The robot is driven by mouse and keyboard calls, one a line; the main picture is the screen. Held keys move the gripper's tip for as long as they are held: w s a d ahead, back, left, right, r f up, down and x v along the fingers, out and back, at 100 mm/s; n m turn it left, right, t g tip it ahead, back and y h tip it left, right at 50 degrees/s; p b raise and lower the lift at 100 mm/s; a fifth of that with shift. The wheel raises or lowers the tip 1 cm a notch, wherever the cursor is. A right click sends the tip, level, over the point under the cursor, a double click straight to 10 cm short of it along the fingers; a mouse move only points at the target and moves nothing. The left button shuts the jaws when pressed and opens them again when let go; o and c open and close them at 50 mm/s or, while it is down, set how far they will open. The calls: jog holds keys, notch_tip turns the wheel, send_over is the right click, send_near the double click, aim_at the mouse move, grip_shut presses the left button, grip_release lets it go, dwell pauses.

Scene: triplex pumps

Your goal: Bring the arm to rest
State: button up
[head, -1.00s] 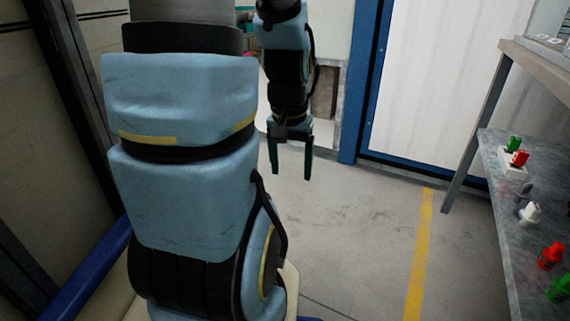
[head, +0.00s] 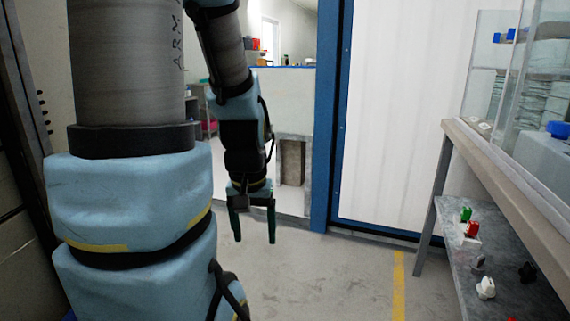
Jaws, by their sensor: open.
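My gripper (head: 254,226) hangs at the end of my arm, left of the picture's middle, with its two dark green fingers pointing down. The fingers stand apart and nothing is between them. It is in the air over the grey floor, in front of a low pale wall. My large blue-grey arm links fill the left side of the view and hide what lies behind them.
At the right is a metal bench with a grey lower shelf (head: 500,290) holding several small items, among them a red one (head: 472,230) and a white one (head: 486,288). A white door (head: 400,120) in a blue frame stands behind. The floor (head: 330,275) between is clear.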

notch_tip(320, 180, up, 19)
jog(key=p, duration=1.6)
jog(key=shift+p, duration=0.35)
